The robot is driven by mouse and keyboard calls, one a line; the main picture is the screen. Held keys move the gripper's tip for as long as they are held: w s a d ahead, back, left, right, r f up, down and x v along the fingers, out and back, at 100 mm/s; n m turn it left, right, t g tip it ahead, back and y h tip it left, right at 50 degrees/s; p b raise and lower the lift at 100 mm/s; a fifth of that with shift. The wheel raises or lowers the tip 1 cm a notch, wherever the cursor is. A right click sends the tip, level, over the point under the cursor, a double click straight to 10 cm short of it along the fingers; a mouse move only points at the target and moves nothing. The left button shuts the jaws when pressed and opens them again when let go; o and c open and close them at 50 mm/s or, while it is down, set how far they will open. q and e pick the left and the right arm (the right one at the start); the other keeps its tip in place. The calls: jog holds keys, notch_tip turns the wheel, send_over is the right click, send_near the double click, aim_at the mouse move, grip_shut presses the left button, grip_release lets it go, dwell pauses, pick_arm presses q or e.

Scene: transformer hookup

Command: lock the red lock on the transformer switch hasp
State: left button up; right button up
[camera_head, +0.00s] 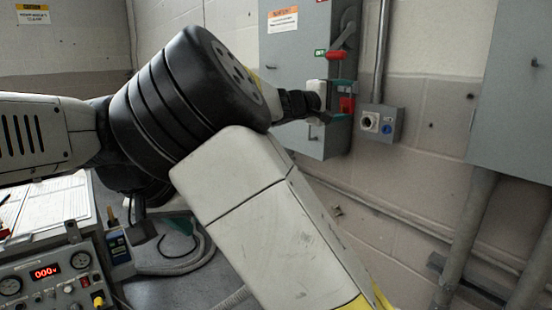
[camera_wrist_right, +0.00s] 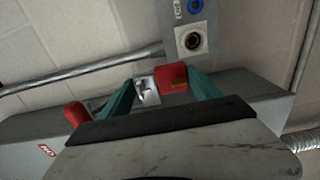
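The red lock (camera_head: 346,105) is at the switch hasp on the side of the grey transformer switch box (camera_head: 283,55). In the right wrist view the red lock (camera_wrist_right: 173,77) sits beside a silver hasp plate (camera_wrist_right: 146,90). My right gripper (camera_head: 341,103) reaches the box side, its teal fingers above and below the lock. In the wrist view the fingers of this gripper (camera_wrist_right: 160,80) stand apart, with lock and plate between them. The right finger is close to the lock; contact is unclear. The shackle is hidden. My left gripper (camera_head: 160,232) is low at left, mostly hidden.
A red-handled switch lever (camera_head: 337,55) is just above the lock. A small box with a round socket and blue part (camera_head: 381,123) is right of it, by a vertical conduit (camera_head: 383,40). A meter panel (camera_head: 50,280) is at lower left. Another grey cabinet (camera_head: 515,95) stands at right.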

jog(key=o, duration=0.4)
jog(key=shift+f, duration=0.35)
jog(key=shift+c, duration=0.2)
jog(key=shift+o, duration=0.5)
jog(key=shift+r, duration=0.15)
